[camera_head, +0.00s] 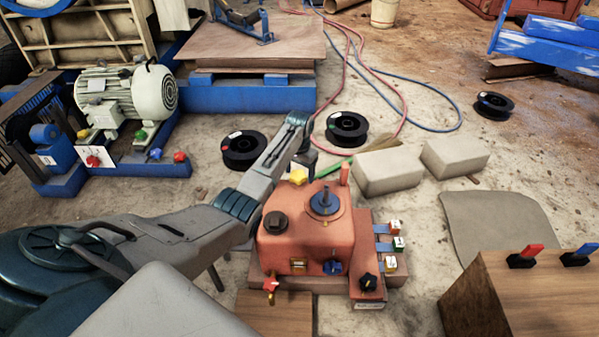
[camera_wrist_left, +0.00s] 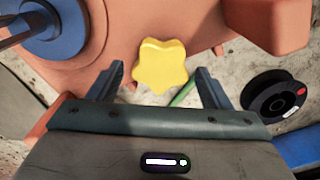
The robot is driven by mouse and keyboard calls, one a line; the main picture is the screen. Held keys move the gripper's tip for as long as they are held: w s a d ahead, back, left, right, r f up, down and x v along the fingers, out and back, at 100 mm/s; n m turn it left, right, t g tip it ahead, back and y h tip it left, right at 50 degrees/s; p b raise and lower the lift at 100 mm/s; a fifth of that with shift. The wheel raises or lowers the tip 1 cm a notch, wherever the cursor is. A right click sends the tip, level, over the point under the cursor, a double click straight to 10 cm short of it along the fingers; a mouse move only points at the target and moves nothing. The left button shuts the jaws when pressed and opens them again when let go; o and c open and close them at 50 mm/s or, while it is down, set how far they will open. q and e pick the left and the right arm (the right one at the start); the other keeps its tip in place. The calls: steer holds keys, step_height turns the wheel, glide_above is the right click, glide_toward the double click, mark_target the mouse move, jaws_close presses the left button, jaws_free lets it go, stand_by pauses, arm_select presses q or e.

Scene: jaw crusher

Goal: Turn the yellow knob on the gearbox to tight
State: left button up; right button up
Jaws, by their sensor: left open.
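The yellow star-shaped knob (camera_head: 298,175) sits at the far upper edge of the orange-red gearbox (camera_head: 285,238). In the left wrist view the yellow knob (camera_wrist_left: 160,66) lies between and just ahead of the fingertips, with a gap on both sides. My left gripper (camera_wrist_left: 158,72) is open and empty, facing the knob without visible contact. In the head view my left gripper (camera_head: 302,160) is just behind the knob, partly hidden by the gearbox and my wrist. Any tight marking is too small to make out. My right gripper is not in view.
The gearbox also carries a blue-grey shaft hub (camera_head: 325,203), a black cap (camera_head: 276,222), a blue knob (camera_head: 331,267) and a black star knob (camera_head: 368,282). An orange post (camera_head: 344,173) stands close right of the yellow knob. Black spools (camera_head: 243,150) and concrete blocks (camera_head: 388,171) lie behind.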

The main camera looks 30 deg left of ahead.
arm_select(q)
steer(key=c, duration=1)
